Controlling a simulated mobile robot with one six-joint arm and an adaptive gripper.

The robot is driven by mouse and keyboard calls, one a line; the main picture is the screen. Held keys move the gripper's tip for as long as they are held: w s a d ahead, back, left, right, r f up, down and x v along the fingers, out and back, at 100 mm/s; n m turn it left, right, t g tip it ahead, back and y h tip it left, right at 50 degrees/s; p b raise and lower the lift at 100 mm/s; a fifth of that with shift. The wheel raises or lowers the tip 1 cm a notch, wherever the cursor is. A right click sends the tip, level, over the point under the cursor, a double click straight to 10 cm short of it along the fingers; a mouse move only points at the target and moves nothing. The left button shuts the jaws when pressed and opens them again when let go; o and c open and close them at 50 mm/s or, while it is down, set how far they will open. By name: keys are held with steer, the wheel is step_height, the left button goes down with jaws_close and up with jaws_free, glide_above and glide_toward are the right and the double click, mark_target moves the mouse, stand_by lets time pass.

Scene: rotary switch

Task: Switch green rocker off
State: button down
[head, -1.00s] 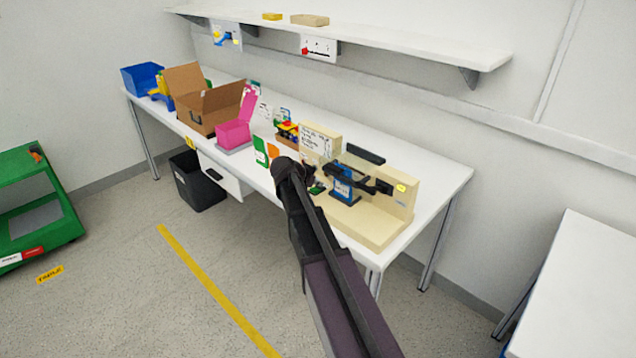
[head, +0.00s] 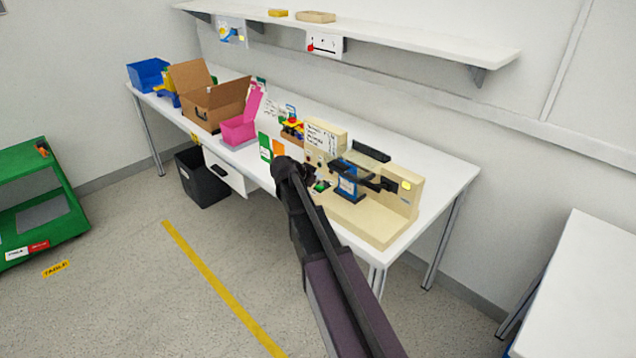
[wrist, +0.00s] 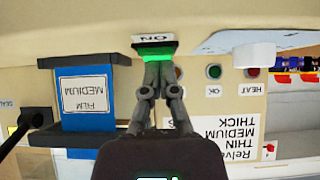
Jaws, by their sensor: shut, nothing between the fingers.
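The green rocker (wrist: 153,53) sits in a dark frame at the top middle of the wrist view, above my gripper. The rocker is on a cream machine (head: 375,222), which stands on the white bench in the head view. My gripper (wrist: 158,68) is shut and empty. Its fingertips are right at the rocker's lower edge in the wrist view and overlap it. I cannot tell whether they touch it. In the head view my arm covers most of the gripper.
A blue film holder (wrist: 85,95) with black arms is left of my gripper in the wrist view. A pink bin (head: 238,130) and a cardboard box (head: 215,105) stand farther along the bench.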

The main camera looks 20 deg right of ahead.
steer(key=shift+a+r, duration=0.1)
step_height(320, 180, up, 4)
steer(key=p, duration=0.4)
steer(key=shift+s+a+r+p, duration=0.15)
steer(key=shift+p, duration=0.2)
steer(key=p+v, duration=0.5)
steer(key=v, duration=0.4)
steer(key=shift+s+a+f, duration=0.2)
steer(key=shift+a, duration=0.4)
steer(key=shift+d, duration=0.15)
steer(key=shift+d+r+h, duration=0.25)
steer(key=shift+d+h, duration=0.15)
steer(key=shift+d, duration=0.15)
steer(key=shift+d+f, duration=0.1)
steer(key=b, duration=0.6)
glide_above(320, 187)
step_height(320, 187, down, 6)
steer(key=shift+w+d+f+b, duration=0.1)
steer(key=shift+d+f+b, duration=0.2)
steer(key=shift+b, duration=0.15)
steer(key=shift+d+f+b, duration=0.15)
steer(key=shift+f+b, duration=1.4)
